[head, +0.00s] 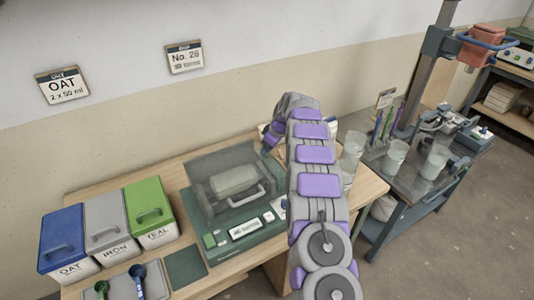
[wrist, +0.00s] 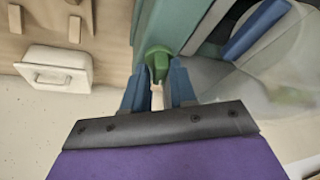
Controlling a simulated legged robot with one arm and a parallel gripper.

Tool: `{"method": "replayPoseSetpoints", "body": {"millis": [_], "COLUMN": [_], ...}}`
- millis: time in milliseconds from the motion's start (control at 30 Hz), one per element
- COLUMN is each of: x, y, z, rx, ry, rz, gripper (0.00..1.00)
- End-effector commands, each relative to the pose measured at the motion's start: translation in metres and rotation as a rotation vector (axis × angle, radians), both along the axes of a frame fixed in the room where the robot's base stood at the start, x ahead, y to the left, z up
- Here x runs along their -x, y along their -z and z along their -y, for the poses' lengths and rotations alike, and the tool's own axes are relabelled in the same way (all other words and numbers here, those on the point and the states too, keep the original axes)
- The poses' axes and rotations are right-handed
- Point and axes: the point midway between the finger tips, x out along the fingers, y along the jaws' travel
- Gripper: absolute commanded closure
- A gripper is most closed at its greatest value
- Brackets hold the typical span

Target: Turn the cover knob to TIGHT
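A green knob (wrist: 158,60) sticks out from a teal body (wrist: 165,28) in the wrist view. My gripper (wrist: 159,88) has blue fingers close together, one on each side of the knob's narrow part, with a small pale gap below it. The fingers look shut on the knob. No TIGHT mark can be read, so the knob's setting cannot be told. In the head view my arm reaches over the wooden table and hides my gripper and the knob. A grey see-through cover (head: 222,168) over a teal machine (head: 240,243) shows left of my arm.
Blue, grey and green bins (head: 150,210) stand on the wooden table's left, with scoops (head: 138,270) in front. Several clear beakers (head: 396,150) stand on a cart to the right. The wrist view shows a clear vessel (wrist: 275,70) close on the right and a white drawer-like box (wrist: 55,68) left.

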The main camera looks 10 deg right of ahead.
Motion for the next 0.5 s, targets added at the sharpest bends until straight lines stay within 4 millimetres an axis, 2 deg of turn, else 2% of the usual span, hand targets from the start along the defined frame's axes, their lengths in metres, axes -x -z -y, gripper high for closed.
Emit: {"method": "replayPoseSetpoints", "body": {"millis": [500], "x": [-0.0015], "y": [-0.0002], "z": [0.0018], "rx": [0.002], "ry": [-0.242], "rz": [0.000], "gripper": [0.74]}}
